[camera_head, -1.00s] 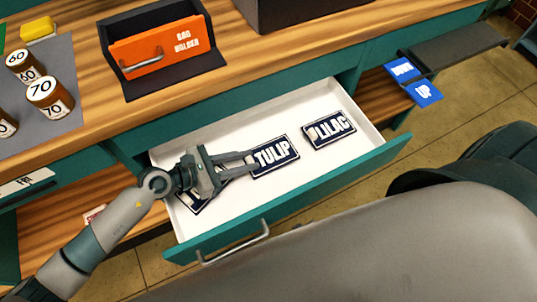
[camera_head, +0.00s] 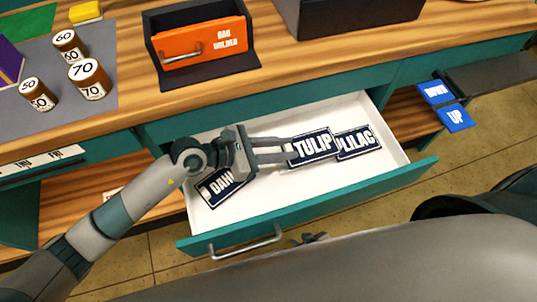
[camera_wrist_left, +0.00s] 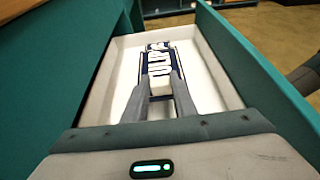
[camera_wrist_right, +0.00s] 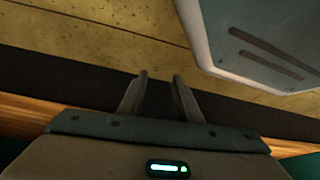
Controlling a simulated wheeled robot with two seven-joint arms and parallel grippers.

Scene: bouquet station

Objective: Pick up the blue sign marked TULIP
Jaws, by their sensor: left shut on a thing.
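The dark blue TULIP sign (camera_head: 313,147) with white letters is at the tips of my left gripper (camera_head: 288,151), which is shut on its left end. In the head view it overlaps the left end of the LILAC sign (camera_head: 357,142) and seems raised above the drawer floor. The left wrist view shows the sign (camera_wrist_left: 158,62) ahead, with a pale block between the fingers (camera_wrist_left: 161,88). The DAHLIA sign (camera_head: 221,187) lies partly hidden under my left gripper. My right gripper (camera_wrist_right: 158,76) has its fingers apart with nothing between them.
The open white drawer (camera_head: 290,195) has a teal front with a metal handle. Above it on the wooden counter stand an orange bag holder (camera_head: 205,45) and several brown jars (camera_head: 89,78). Blue DOWN and UP signs (camera_head: 455,117) are at the right.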

